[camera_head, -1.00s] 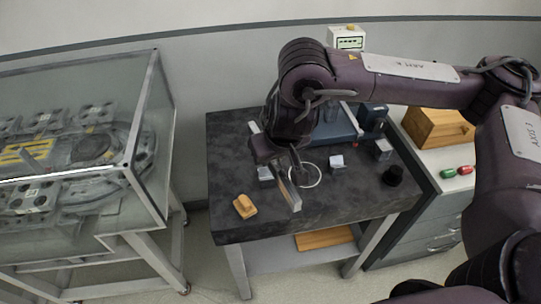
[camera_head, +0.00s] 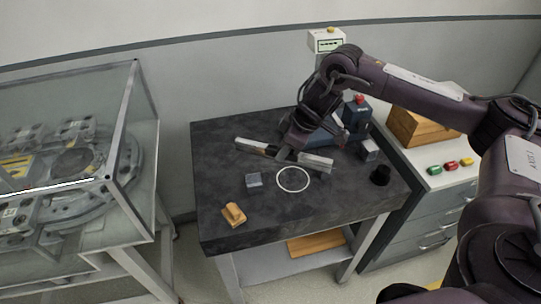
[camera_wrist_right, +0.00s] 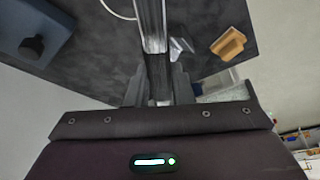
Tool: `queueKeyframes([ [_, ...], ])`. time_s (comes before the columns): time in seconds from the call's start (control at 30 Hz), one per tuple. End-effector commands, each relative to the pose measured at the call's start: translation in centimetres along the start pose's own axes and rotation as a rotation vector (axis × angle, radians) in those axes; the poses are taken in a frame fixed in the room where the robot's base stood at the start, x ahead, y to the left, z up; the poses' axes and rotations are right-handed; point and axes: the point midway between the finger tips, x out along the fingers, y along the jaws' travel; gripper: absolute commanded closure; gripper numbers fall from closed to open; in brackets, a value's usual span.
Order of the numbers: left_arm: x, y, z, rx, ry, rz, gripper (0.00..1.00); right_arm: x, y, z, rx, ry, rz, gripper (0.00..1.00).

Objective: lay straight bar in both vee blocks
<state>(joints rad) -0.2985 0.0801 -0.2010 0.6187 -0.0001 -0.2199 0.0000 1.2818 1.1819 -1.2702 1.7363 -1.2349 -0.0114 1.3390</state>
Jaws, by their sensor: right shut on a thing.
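My right gripper (camera_head: 284,153) is shut on the straight bar (camera_head: 316,162), a pale metal bar held above the dark bench. In the head view it slants from upper left to lower right. In the right wrist view the bar (camera_wrist_right: 151,25) runs up and down between the fingers (camera_wrist_right: 158,85). One small grey vee block (camera_head: 254,181) stands on the bench, left of the white ring, apart from the bar; a grey block (camera_wrist_right: 181,47) shows beside the bar in the wrist view. The other vee block seems hidden behind the bar's right end. My left gripper is not in view.
A white ring (camera_head: 292,179) marks the dark bench (camera_head: 310,215). A yellow wooden piece (camera_head: 233,214) lies near the front left corner. A black cup (camera_head: 380,176) and a grey block (camera_head: 369,150) stand at the right. A glass-walled case (camera_head: 140,150) stands left of the bench.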

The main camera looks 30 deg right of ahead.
Motion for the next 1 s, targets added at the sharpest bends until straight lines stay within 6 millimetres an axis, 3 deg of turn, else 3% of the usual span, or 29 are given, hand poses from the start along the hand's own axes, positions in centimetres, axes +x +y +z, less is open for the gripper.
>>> queueKeyframes([
  [0.1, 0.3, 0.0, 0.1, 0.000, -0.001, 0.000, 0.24, 0.1, 1.8, 1.1, -0.081, 0.003, -0.034, 1.00],
  [0.3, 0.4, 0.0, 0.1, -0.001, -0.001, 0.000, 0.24, 0.2, 3.3, 2.1, -0.164, 0.003, -0.066, 1.00],
  [0.57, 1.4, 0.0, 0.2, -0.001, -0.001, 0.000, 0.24, 1.0, 3.4, 2.6, -0.180, 0.003, -0.070, 1.00],
  [1.0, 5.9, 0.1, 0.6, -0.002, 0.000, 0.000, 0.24, 5.0, 3.5, 4.3, -0.178, 0.003, -0.069, 1.00],
])
